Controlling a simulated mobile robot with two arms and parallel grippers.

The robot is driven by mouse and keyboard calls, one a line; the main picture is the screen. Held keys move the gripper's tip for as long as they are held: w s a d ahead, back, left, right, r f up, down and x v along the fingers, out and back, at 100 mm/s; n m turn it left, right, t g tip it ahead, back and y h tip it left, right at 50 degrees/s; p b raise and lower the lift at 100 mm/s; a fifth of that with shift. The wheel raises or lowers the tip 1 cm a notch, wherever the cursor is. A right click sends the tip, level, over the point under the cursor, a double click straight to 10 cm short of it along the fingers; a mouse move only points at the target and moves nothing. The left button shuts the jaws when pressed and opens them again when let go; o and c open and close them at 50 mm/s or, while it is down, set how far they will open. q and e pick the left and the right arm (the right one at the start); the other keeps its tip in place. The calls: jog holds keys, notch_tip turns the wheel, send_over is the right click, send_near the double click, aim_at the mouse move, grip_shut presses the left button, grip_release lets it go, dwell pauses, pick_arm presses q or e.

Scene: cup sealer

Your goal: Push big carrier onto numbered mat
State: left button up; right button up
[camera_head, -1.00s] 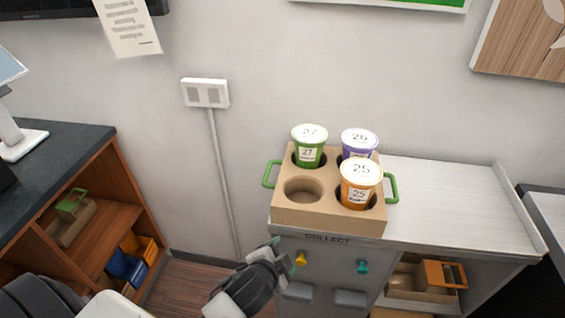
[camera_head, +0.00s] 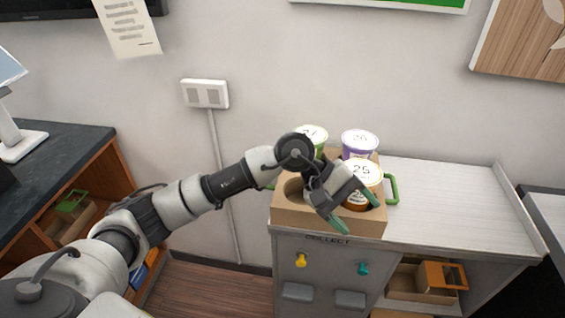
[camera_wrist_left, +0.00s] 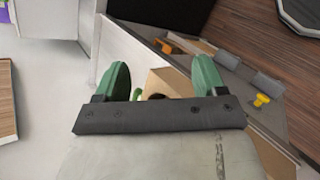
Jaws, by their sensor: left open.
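The big carrier (camera_head: 292,217) is a brown cardboard box with green side handles, on the left end of the light counter in the head view. It holds a green cup (camera_head: 318,137), a purple cup (camera_head: 359,143) and an orange cup (camera_head: 364,174); its front left hole looks empty. My left gripper (camera_head: 360,212) is open above the carrier's front, with fingers by the orange cup. Whether it touches is unclear. The green fingers also show apart in the left wrist view (camera_wrist_left: 158,80), with part of the carrier (camera_wrist_left: 170,82) between them. No numbered mat is visible. My right gripper is not in view.
The counter (camera_head: 445,205) is bare to the right of the carrier. A smaller carrier (camera_head: 425,280) sits on the shelf below. Yellow (camera_head: 300,260) and teal (camera_head: 363,268) knobs stick out of the counter front. A wooden shelf unit stands at left.

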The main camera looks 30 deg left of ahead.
aim_at(282, 193)
pick_arm(q)
jog(key=w+a+m+y, duration=0.1)
jog(key=a+y, duration=0.1)
jog(key=a, duration=0.1)
jog(key=w+a+m+y, duration=0.1)
jog(key=a+y, duration=0.1)
jog(key=a, duration=0.1)
jog(key=w+a+m+y, duration=0.1)
jog(key=a+y, duration=0.1)
jog(key=a, duration=0.2)
jog(key=shift+w+f, duration=0.35)
jog(key=a+y, duration=0.1)
jog(key=a, duration=0.1)
jog(key=a+r+y, duration=0.1)
jog(key=a+y, duration=0.1)
jog(key=a, duration=0.1)
jog(key=w+a+r+m+y, duration=0.1)
jog(key=a, duration=0.1)
jog(key=shift+a+y, duration=0.3)
jog(key=shift+a, duration=0.05)
jog(key=shift+f, duration=0.25)
notch_tip(282, 193, down, 9)
jog(key=p, duration=0.3)
jog(key=shift+d, duration=0.1)
jog(key=shift+f, duration=0.65)
